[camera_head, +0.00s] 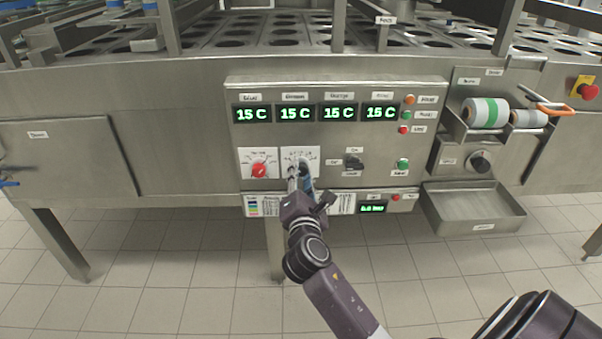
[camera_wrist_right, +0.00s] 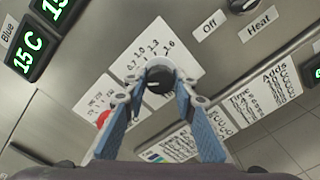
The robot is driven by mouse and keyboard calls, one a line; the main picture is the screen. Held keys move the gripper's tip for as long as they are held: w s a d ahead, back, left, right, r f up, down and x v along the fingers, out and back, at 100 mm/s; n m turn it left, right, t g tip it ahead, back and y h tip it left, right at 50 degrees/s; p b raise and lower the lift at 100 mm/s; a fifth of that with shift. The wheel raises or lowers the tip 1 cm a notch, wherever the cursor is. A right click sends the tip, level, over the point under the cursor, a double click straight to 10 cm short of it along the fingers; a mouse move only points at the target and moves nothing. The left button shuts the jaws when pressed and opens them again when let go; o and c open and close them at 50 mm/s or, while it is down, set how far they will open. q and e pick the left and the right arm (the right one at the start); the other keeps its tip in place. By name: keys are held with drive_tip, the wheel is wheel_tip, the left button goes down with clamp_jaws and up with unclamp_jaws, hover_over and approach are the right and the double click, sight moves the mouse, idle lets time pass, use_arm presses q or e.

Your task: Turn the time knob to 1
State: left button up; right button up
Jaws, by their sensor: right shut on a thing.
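A black knob (camera_wrist_right: 160,78) sits on a white dial plate (camera_wrist_right: 152,62) marked 0.7, 1.0, 1.3 and 1.6, in the middle of the right wrist view. My right gripper (camera_wrist_right: 160,90) has its two blue-padded fingers on either side of this knob and is shut on it. In the head view the dial plate (camera_head: 301,153) is on the steel control panel, and my right gripper (camera_head: 300,175) reaches it from below and covers most of the knob. I cannot read which mark the knob points to. My left gripper is not in view.
A red knob (camera_head: 259,170) on its own dial is close by on the left. A black switch (camera_head: 354,162) is on the right. Green displays (camera_head: 295,113) run above, and labels lie just below. A steel tray (camera_head: 474,209) juts out at the right.

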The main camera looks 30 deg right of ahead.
drive_tip(key=shift+m, duration=0.8)
drive_tip(key=m, duration=0.2)
drive_tip(key=shift+f+m, duration=0.1)
drive_tip(key=shift+m, duration=0.3)
drive_tip(key=m, duration=0.2)
drive_tip(key=shift+m, duration=0.3)
drive_tip(key=m, duration=0.2)
drive_tip(key=shift+m, duration=0.3)
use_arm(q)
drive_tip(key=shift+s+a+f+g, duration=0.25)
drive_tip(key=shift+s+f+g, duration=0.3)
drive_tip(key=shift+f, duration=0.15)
use_arm(e)
drive_tip(key=shift+m, duration=0.3)
drive_tip(key=o, duration=1.2)
drive_tip(key=shift+c, duration=0.2)
